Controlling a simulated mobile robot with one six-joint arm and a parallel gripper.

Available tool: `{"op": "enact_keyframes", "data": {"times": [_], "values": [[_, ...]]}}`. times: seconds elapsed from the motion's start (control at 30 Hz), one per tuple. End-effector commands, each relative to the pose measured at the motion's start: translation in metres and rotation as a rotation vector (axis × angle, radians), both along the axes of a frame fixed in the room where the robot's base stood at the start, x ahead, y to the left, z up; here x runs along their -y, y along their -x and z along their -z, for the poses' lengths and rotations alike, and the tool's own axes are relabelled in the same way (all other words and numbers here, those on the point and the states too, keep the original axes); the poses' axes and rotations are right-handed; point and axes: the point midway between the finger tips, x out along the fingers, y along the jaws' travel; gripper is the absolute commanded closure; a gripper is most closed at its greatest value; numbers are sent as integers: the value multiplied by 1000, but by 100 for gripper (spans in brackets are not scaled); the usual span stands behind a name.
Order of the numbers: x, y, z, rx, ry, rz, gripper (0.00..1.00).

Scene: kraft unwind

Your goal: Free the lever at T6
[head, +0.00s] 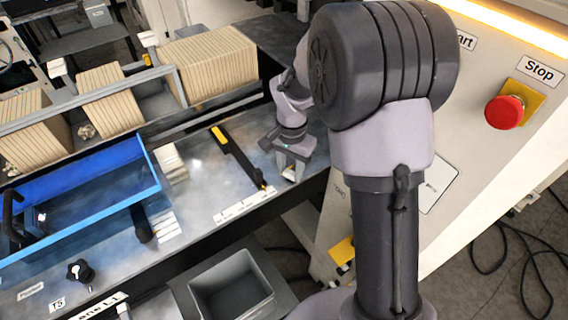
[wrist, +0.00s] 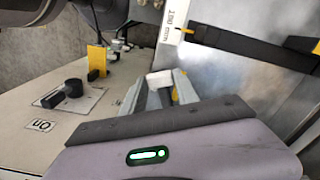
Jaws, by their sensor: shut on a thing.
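My gripper (head: 291,166) is low over the right end of the grey metal deck. In the wrist view its two grey fingers (wrist: 160,88) are closed on a small whitish block (wrist: 160,78). The block's lower part is hidden, and I cannot tell whether it touches the deck. A black bar with yellow ends (head: 238,158) lies on the deck just left of my gripper.
A blue tray (head: 150,160) and stacks of brown card (head: 215,62) are at left. A T5 label (head: 57,303) is near a black knob (head: 80,271). A grey bin (head: 232,287) stands below the deck. A red stop button (head: 504,112) is on the right panel.

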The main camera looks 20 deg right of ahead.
Motion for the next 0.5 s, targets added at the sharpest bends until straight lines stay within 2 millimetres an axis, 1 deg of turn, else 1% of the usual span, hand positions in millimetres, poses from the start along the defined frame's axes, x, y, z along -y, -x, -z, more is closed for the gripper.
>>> {"op": "enact_keyframes", "data": {"times": [0.2, 0.5], "values": [[14, 12, -2, 3, 0, -201, 100], [36, 23, -3, 3, 1, -471, 100]]}}
